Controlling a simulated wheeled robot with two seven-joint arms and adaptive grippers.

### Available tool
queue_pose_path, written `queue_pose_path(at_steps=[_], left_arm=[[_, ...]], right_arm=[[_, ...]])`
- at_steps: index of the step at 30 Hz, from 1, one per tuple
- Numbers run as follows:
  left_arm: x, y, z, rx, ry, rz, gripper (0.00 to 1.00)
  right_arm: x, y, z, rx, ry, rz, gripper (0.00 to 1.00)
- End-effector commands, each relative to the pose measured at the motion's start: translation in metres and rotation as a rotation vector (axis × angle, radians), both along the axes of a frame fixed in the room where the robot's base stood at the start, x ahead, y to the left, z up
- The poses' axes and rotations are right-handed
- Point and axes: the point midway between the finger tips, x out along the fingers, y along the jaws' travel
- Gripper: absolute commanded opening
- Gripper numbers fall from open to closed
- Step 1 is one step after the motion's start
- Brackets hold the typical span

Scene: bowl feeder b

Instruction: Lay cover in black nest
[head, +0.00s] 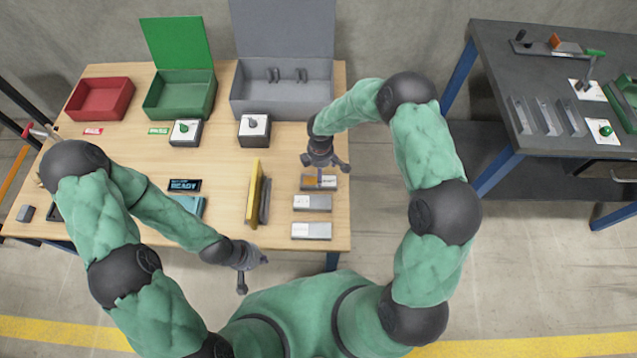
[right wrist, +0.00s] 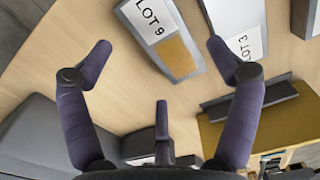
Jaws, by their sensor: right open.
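My right gripper (head: 325,170) is open and empty above the far one of three grey labelled blocks. In the right wrist view its spread fingers (right wrist: 160,55) have nothing between them. The far block (head: 330,183) has an orange patch; a block marked LOT 9 (right wrist: 160,30) also shows one. A block marked LOT 3 (right wrist: 238,25) is beside it. The other grey blocks are the middle one (head: 312,203) and the near one (head: 311,231). My left gripper (head: 254,274) is open and empty at the table's front edge. I cannot tell which thing is the cover or the black nest.
A yellow panel (head: 252,193) stands upright beside a dark grey one in mid-table. At the back are a red bin (head: 101,98), an open green box (head: 181,97) and an open grey box (head: 283,98). A black READY display (head: 184,185) is at left. A second table (head: 490,50) stands right.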

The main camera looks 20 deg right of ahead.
Motion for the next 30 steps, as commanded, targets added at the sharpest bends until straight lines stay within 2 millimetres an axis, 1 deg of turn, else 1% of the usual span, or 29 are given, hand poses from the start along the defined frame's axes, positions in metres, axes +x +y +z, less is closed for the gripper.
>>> queue_pose_path(at_steps=[5,10,13,16,21,22,23,24,26,27,28,29,30], left_arm=[[0.000,0.000,-0.006,0.000,0.000,0.000,0.00],[0.000,0.000,-0.019,0.000,0.000,0.000,0.00],[0.000,0.000,-0.023,0.000,0.000,0.000,0.00],[0.000,0.000,-0.024,0.000,0.000,0.000,0.00],[0.000,0.000,-0.023,0.000,0.000,0.000,0.00],[0.000,0.000,-0.023,0.000,0.000,0.000,0.00],[0.000,0.000,-0.023,0.000,0.000,0.000,0.00],[0.000,0.000,-0.023,0.000,0.000,0.000,0.00],[0.000,0.000,-0.023,0.000,0.000,0.000,0.00],[0.000,0.000,-0.023,0.000,0.000,0.000,0.00],[0.000,0.000,-0.023,0.000,0.000,0.000,0.00],[0.000,0.000,-0.023,0.000,-0.001,0.000,0.00],[0.000,0.000,-0.023,0.000,0.000,0.000,0.00]], right_arm=[[0.002,0.001,-0.012,0.000,-0.001,0.001,0.90],[0.005,0.004,-0.037,0.001,0.000,0.001,0.90],[0.005,0.004,-0.049,0.001,0.000,-0.001,0.90],[0.005,0.003,-0.054,0.000,-0.001,-0.001,0.90],[0.005,0.003,-0.053,0.000,-0.002,-0.001,0.90],[0.005,0.004,-0.052,0.000,-0.002,-0.001,0.87],[0.005,0.004,-0.052,0.000,-0.002,-0.001,0.78],[0.005,0.004,-0.052,0.001,-0.001,0.000,0.67],[0.005,0.004,-0.052,0.001,-0.001,0.000,0.50],[0.005,0.004,-0.052,0.001,-0.001,0.000,0.39],[0.005,0.004,-0.052,0.001,-0.001,0.000,0.31],[0.005,0.003,-0.052,0.000,-0.003,-0.001,0.30],[0.005,0.004,-0.052,0.000,-0.002,-0.001,0.23]])
